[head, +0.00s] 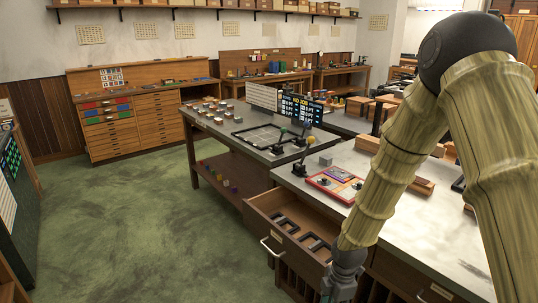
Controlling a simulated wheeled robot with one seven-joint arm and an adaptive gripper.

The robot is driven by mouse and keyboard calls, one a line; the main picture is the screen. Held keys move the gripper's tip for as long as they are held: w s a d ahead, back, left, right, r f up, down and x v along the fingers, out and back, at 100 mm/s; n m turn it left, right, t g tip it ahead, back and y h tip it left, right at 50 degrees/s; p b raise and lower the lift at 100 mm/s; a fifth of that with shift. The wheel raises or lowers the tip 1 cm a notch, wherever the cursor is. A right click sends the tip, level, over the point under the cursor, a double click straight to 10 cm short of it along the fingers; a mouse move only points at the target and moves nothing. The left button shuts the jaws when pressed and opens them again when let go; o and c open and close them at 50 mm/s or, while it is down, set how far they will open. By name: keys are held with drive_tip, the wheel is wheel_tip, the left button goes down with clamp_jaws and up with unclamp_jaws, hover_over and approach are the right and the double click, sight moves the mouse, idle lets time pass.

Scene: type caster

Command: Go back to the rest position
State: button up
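My arm comes in from the right edge and bends down in front of the right workbench (452,262). My gripper (341,286) is at the bottom of the head view, at the right end of an open drawer (284,207). Only its dark upper part shows; its fingertips are cut off by the frame's lower edge. I cannot tell whether it is open or shut, or whether it touches the drawer.
The drawer, with dark frames inside and a metal handle (271,252), juts out from the bench. A red-edged tray (336,185) lies on the bench top. A second bench (213,127) stands behind. Green floor (130,215) is clear at left.

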drive_tip(key=s+d+f+m+b, duration=0.2)
drive_tip(key=s+f+m+b, duration=0.1)
drive_tip(key=s+f+m, duration=0.7)
drive_tip(key=s+d+f+m+b, duration=0.2)
drive_tip(key=s+f+m+b, duration=0.2)
drive_tip(key=s+f+m, duration=0.7)
drive_tip(key=s+f, duration=0.6)
drive_tip(key=s, duration=0.3)
drive_tip(key=shift+d+h+b, duration=0.25)
drive_tip(key=shift+h+b, duration=0.05)
drive_tip(key=shift+h, duration=0.1)
